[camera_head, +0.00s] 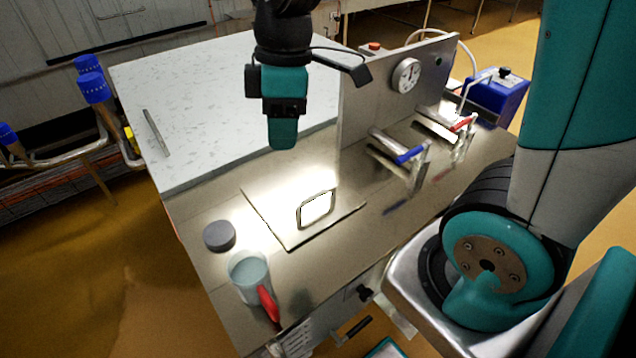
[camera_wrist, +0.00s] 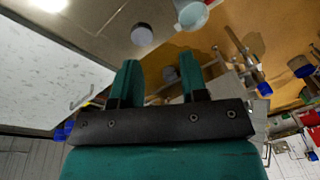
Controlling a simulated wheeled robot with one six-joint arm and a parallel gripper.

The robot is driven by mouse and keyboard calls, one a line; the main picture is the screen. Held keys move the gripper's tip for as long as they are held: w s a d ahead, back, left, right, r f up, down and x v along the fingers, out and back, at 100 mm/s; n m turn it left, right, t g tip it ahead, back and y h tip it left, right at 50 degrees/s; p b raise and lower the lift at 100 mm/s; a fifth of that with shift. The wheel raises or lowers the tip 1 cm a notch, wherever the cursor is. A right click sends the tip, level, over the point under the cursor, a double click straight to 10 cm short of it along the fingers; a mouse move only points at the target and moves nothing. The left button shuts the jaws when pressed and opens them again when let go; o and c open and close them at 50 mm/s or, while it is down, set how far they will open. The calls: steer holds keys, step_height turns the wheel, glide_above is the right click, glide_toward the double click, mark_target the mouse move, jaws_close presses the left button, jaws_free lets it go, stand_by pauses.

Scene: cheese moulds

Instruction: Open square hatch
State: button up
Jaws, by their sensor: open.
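The square hatch (camera_head: 272,217) is a flat metal plate lying flush in the steel worktop, closed. An upright loop handle (camera_head: 301,214) stands on its right part. My gripper (camera_head: 283,146) is above and behind the hatch in the head view, apart from it, with nothing held. In the wrist view my gripper's two green fingers (camera_wrist: 159,82) are spread wide with nothing between them. The hatch handle cannot be made out in the wrist view.
A grey round puck (camera_head: 219,236) and a cup (camera_head: 250,274) with a red handle stand left of the hatch. An upright panel with a gauge (camera_head: 406,75) and clamps with blue (camera_head: 410,155) and red handles stand to the right. A white counter (camera_head: 215,105) lies behind.

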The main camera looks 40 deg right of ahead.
steer(key=w+d+f+n+g+h, duration=0.2)
steer(key=w+d+f+n, duration=0.35)
steer(key=w+d, duration=0.3)
steer(key=x, duration=1.8)
steer(key=shift+w+d+f, duration=0.1)
steer(key=shift+w+d, duration=0.15)
steer(key=shift+d, duration=0.1)
steer(key=shift+c, duration=0.2)
jaws_close()
